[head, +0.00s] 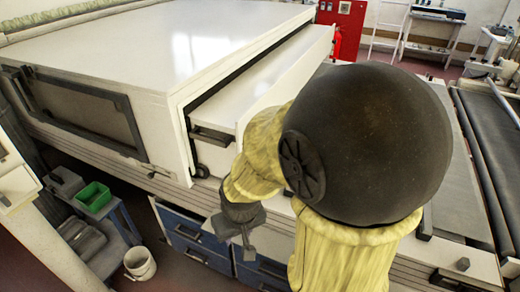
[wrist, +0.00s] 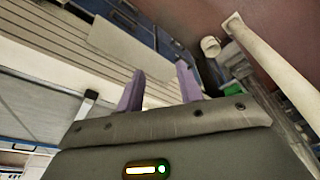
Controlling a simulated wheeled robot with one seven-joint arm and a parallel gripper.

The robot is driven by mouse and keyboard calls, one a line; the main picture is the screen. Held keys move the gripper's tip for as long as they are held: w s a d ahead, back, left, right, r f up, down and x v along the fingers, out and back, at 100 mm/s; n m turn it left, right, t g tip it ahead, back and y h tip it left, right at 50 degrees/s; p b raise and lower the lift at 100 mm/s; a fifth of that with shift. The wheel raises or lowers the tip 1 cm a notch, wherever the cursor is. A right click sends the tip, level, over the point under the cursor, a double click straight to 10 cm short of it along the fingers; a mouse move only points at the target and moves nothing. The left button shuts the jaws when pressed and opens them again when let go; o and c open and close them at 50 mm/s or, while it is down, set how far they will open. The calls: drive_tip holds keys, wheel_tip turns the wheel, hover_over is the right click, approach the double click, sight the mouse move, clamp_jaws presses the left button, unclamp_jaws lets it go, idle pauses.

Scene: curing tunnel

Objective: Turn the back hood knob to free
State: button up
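The large white hood (head: 150,50) of the tunnel fills the upper left of the head view, with a white inner section (head: 262,85) standing out at its right end. A small dark round part (head: 201,170) sits at the hood's lower right corner; I cannot tell whether it is the back hood knob, or read its setting. My gripper (head: 236,238) is below and right of it, pointing down in front of the machine's side. In the wrist view my gripper (wrist: 159,80) has two purple fingers apart with nothing between them. My arm hides part of the machine.
Blue drawers (head: 195,238) lie under the machine, near my gripper; they also show in the wrist view (wrist: 120,18). A bench with a green bin (head: 93,195) and a white bucket (head: 140,263) stand at left. A dark roller (head: 478,165) is at right.

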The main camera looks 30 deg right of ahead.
drive_tip(key=shift+s+a, duration=0.1)
drive_tip(key=shift+s, duration=0.05)
drive_tip(key=o, duration=0.3)
drive_tip(key=shift+s+r, duration=0.1)
drive_tip(key=shift+s, duration=0.05)
drive_tip(key=shift+o, duration=0.7)
drive_tip(key=w+d+n+t+h+b, duration=0.1)
drive_tip(key=w+d+t, duration=0.5)
drive_tip(key=w+d, duration=0.7)
drive_tip(key=w+r, duration=0.1)
drive_tip(key=w, duration=0.2)
drive_tip(key=shift+w+d+b, duration=0.15)
drive_tip(key=shift+w+b, duration=0.15)
drive_tip(key=shift+w, duration=0.05)
drive_tip(key=w+d+n+t+y+b, duration=0.1)
drive_tip(key=w+d+n+t+y, duration=0.15)
drive_tip(key=d, duration=0.35)
drive_tip(key=w+d+n+t+y+b, duration=0.1)
drive_tip(key=w+d+n+t+y, duration=0.1)
drive_tip(key=d+n+t+y, duration=0.3)
drive_tip(key=s+d+f+g+y, duration=0.1)
drive_tip(key=s+d+y, duration=0.3)
drive_tip(key=s, duration=0.5)
drive_tip(key=shift+d+f+n+g+b, duration=0.25)
drive_tip(key=shift+d+n+g+b, duration=0.2)
drive_tip(key=shift+d, duration=0.3)
drive_tip(key=shift+y, duration=0.25)
